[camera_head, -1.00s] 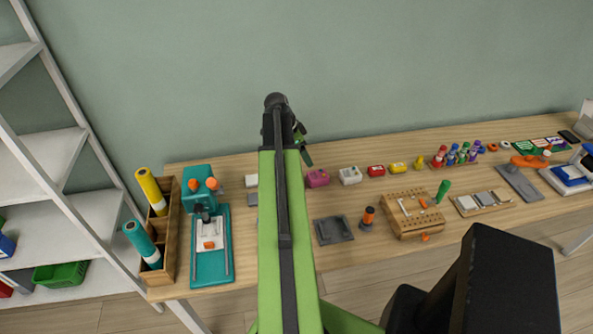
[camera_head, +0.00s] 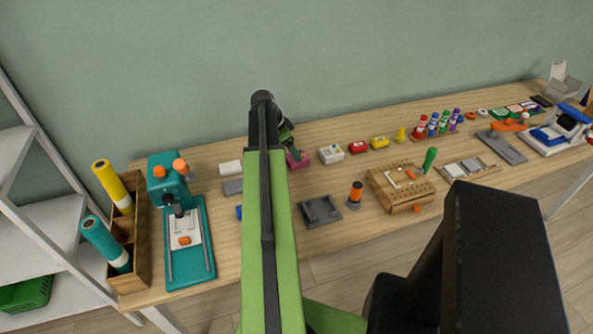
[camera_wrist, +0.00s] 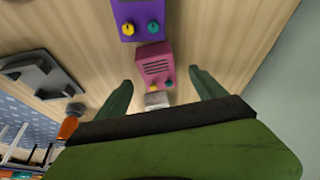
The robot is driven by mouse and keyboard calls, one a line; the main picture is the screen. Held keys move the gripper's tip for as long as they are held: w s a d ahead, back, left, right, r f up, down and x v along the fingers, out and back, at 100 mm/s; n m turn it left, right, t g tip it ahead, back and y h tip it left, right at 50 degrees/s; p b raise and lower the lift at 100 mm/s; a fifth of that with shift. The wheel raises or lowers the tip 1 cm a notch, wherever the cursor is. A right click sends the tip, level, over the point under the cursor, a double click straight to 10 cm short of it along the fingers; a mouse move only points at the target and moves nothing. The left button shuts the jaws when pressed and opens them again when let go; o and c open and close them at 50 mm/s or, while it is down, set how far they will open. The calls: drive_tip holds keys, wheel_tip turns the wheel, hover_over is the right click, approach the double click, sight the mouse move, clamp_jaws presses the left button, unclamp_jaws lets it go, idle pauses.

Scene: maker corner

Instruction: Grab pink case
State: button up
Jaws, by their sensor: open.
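The pink case (camera_wrist: 154,65) is a small box with dark slots on one face and a yellow and a teal knob. In the wrist view it shows between and just beyond my gripper's (camera_wrist: 160,76) two green fingers, which are spread apart and empty. In the head view the pink case (camera_head: 298,159) stands on the bench, partly hidden by my arm. My gripper (camera_head: 288,136) shows there only in part, close to the case. Whether a finger touches the case cannot be told.
A purple box (camera_wrist: 137,17) with knobs stands close to the pink case in the wrist view. A white box (camera_head: 331,154), red box (camera_head: 358,146) and yellow box (camera_head: 379,142) stand to its right. A grey tray (camera_head: 320,211) lies nearer the bench's front.

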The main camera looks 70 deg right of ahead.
drive_tip(key=shift+s+f, duration=0.1)
drive_tip(key=shift+f, duration=0.15)
drive_tip(key=b+x, duration=0.5)
drive_tip(key=shift+a+f, duration=0.15)
drive_tip(key=shift+f, duration=0.15)
drive_tip(key=shift+r, duration=0.25)
drive_tip(key=c, duration=1.5)
drive_tip(key=shift+c, duration=0.2)
drive_tip(key=shift+p, duration=0.3)
wheel_tip(320, 180, up, 4)
drive_tip(key=p, duration=0.4)
drive_tip(key=shift+r, duration=0.1)
drive_tip(key=s+a+r+p, duration=0.6)
drive_tip(key=s+a+p, duration=0.1)
drive_tip(key=s, duration=0.2)
drive_tip(key=shift+s+r, duration=0.25)
drive_tip(key=shift+r, duration=0.15)
